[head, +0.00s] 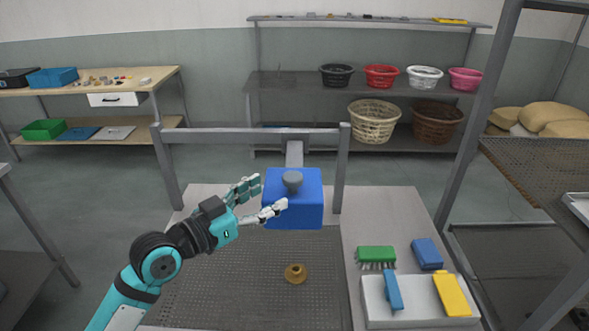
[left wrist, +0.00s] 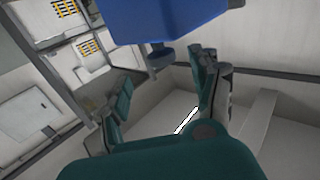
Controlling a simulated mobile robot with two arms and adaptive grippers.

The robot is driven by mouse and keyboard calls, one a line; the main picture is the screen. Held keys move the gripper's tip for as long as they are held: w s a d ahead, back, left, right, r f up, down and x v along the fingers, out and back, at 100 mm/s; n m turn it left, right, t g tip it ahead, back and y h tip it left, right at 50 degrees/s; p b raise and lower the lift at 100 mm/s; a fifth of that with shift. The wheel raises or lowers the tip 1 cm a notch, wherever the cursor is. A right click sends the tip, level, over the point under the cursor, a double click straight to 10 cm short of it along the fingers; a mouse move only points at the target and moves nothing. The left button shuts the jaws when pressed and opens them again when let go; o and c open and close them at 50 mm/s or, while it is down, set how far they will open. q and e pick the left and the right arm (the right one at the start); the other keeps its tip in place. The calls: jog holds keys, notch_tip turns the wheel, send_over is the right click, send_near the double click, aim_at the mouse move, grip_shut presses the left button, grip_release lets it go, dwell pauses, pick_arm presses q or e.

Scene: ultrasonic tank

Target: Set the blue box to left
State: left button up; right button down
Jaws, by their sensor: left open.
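The blue box (head: 308,212) sits at the far end of the work surface, in front of a grey post. A grey round knob (head: 292,181) sticks out from it. My left gripper (head: 268,195) is open at the box's left side, its fingers pointing toward the knob. The lower finger overlaps the box's left edge in the head view; I cannot tell whether it touches. In the left wrist view the blue box (left wrist: 170,20) fills the top, and the knob (left wrist: 160,56) hangs just beyond and between the open fingers (left wrist: 160,85). My right gripper is not in view.
A brass-coloured round piece (head: 295,273) lies on the perforated plate (head: 240,280). A green brush (head: 376,256), a blue block (head: 427,253) and a white tray (head: 425,318) with blue and yellow items are at the right. A grey frame bar (head: 250,135) spans behind the box.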

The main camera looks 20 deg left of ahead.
aim_at(285, 182)
pick_arm(q)
jog(key=p+x, duration=0.1)
jog(key=x, duration=0.4)
jog(key=shift+w+r+p, duration=0.15)
jog(key=shift+r+p, duration=0.05)
jog(key=shift+p, duration=0.15)
jog(key=shift+p+x, duration=0.3)
jog(key=shift+x, duration=0.65)
jog(key=shift+w+d+f, duration=0.2)
jog(key=shift+w+f, duration=0.1)
jog(key=shift+w, duration=0.15)
jog(key=shift+s, duration=0.1)
jog(key=shift+a, duration=0.1)
jog(key=shift+c, duration=1.2)
jog(key=c, duration=0.5)
grip_shut()
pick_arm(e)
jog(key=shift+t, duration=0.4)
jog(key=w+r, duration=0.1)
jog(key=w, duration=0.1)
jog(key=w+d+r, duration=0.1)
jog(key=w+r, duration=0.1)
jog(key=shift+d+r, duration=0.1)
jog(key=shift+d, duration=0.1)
